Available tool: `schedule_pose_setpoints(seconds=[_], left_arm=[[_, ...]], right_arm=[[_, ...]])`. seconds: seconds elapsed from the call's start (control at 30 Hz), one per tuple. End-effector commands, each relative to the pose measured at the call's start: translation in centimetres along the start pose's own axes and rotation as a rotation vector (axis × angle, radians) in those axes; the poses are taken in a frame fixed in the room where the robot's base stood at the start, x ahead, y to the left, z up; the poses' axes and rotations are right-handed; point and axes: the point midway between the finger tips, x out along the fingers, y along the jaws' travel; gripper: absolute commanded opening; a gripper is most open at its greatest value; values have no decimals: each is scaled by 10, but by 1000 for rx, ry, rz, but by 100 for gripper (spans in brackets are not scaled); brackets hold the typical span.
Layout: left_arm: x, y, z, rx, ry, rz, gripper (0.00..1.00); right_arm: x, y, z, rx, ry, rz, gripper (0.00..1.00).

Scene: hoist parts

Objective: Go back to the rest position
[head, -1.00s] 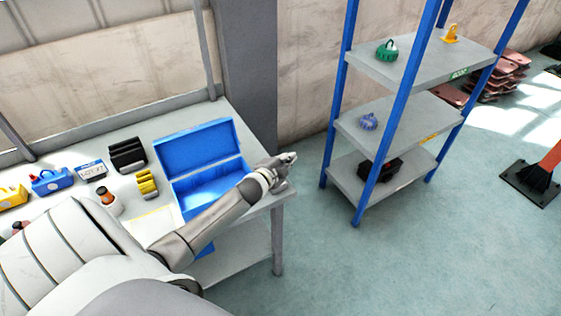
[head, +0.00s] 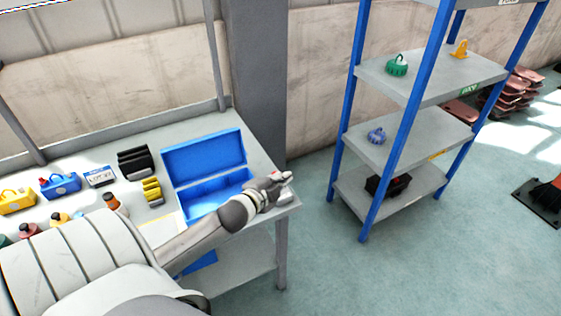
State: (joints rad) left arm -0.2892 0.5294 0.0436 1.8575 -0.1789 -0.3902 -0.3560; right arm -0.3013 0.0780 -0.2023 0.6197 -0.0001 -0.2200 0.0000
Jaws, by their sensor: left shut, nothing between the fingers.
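My left gripper (head: 281,180) is shut and empty. It is above the right end of the workbench (head: 262,172), at the right of the open blue box (head: 203,158). My left arm comes in from the lower left and passes in front of the box's lower right part. My right gripper is not in view.
Several parts and small cases, among them a yellow case (head: 16,201), a blue case (head: 61,184) and a black holder (head: 133,162), stand on the bench. A blue-post shelf (head: 413,136) with hoist parts stands at the right. The floor (head: 345,276) between is clear.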

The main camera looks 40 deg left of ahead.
Motion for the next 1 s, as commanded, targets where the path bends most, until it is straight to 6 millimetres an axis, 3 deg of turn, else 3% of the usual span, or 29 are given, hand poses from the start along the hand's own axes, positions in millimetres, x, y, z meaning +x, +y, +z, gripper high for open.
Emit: schedule_pose_setpoints(seconds=[0.57,0.67,0.77,1.0], left_arm=[[-2,3,-1,-12,-6,7,0],[-10,19,-4,-65,-40,43,0],[-30,48,-10,-165,-113,116,0],[-112,127,-34,-460,-357,355,0]], right_arm=[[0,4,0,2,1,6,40],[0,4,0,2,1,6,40],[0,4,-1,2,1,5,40],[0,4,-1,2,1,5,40]])
